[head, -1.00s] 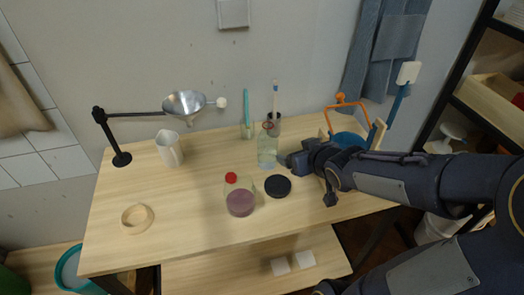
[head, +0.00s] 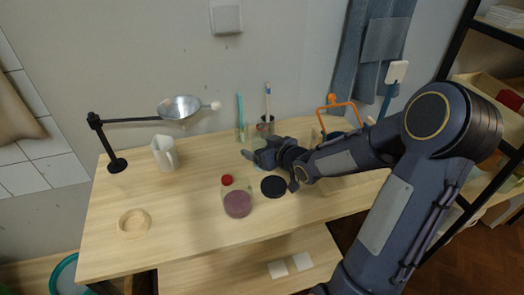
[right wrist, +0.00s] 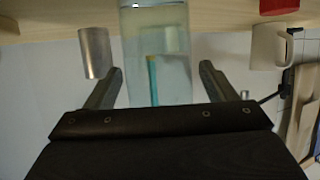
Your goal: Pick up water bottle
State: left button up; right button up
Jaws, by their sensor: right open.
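The water bottle is a clear, pale cylinder standing on the table. In the head view my right gripper (head: 252,156) hides most of it. In the right wrist view the bottle (right wrist: 155,40) fills the space between the two fingers of my right gripper (right wrist: 160,88). The fingers are open, one on each side of the bottle, with gaps showing between them and its sides. The bottle's lower end is cut off by the frame or hidden by the gripper body. My left gripper is not in view.
A red-lidded jar with purple contents (head: 237,204) and a black disc (head: 273,187) stand in front. A brush cup (head: 266,124) is behind. The table's front left is mostly clear.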

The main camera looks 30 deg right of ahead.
jog(key=shift+w+f, duration=0.3)
jog(key=shift+w, duration=0.35)
jog(key=c, duration=1.1)
jog(key=shift+c, duration=0.5)
jog(key=shift+r, duration=0.2)
